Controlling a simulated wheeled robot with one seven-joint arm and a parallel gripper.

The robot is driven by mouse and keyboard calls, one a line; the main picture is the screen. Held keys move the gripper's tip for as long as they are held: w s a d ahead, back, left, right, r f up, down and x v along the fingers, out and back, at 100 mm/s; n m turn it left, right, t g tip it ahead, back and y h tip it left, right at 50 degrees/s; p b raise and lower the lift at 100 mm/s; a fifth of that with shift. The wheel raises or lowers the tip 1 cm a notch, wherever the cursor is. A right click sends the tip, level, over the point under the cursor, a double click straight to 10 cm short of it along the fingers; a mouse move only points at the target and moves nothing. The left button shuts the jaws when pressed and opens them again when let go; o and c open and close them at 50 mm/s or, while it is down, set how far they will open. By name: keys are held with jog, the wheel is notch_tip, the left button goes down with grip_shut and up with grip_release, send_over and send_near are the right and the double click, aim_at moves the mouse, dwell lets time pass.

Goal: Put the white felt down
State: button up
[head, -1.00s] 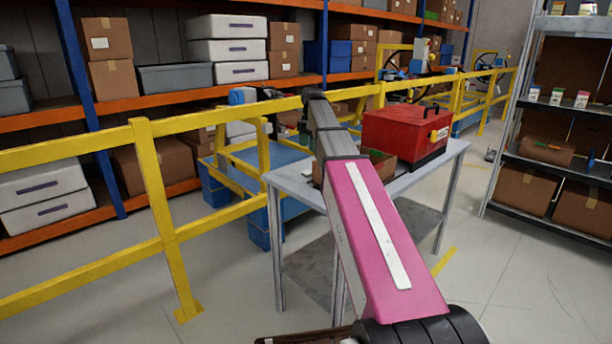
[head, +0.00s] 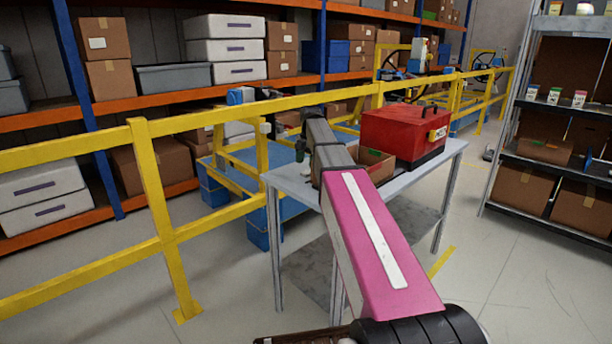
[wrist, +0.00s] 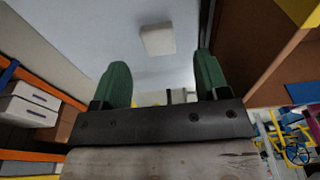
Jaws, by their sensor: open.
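A small white block, which looks like the white felt (wrist: 157,40), lies flat on the grey table in the wrist view. My gripper (wrist: 160,70) has two green fingers spread wide apart with nothing between them. The felt is beyond the fingertips, roughly centred between them, and apart from both. In the head view my arm hides most of the gripper, and I cannot make out the felt there.
The grey table (head: 290,186) carries an open cardboard box (head: 376,164) and a red toolbox (head: 404,136). The box wall is close on the right in the wrist view (wrist: 262,50). A yellow railing (head: 160,215) runs left of the table; shelving (head: 545,160) stands at right.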

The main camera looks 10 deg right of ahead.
aim_at(306, 172)
jog(key=shift+f, duration=2)
jog(key=c, duration=1.1)
jog(key=shift+r, duration=0.2)
